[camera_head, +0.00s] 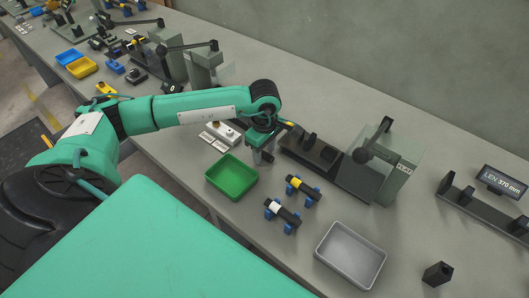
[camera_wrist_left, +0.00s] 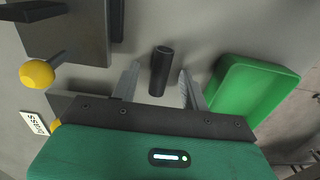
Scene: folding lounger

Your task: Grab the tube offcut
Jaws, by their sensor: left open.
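The tube offcut (camera_wrist_left: 161,71) is a short black cylinder on the grey bench, seen in the left wrist view. My left gripper (camera_wrist_left: 159,75) is open, with one finger on each side of the offcut and a gap showing on both sides. It points down over the bench. In the head view my left gripper (camera_head: 262,152) is between the green tray (camera_head: 231,177) and the dark fixture; I cannot clearly make out the offcut there. My right gripper is not in view.
The green tray (camera_wrist_left: 247,88) is close to the right finger in the wrist view. A dark fixture (camera_head: 318,155) and a grey-green machine (camera_head: 366,180) stand to the right. Two dark tubes (camera_head: 303,188) (camera_head: 283,213) rest on blue holders. A grey tray (camera_head: 350,255) is nearer the front.

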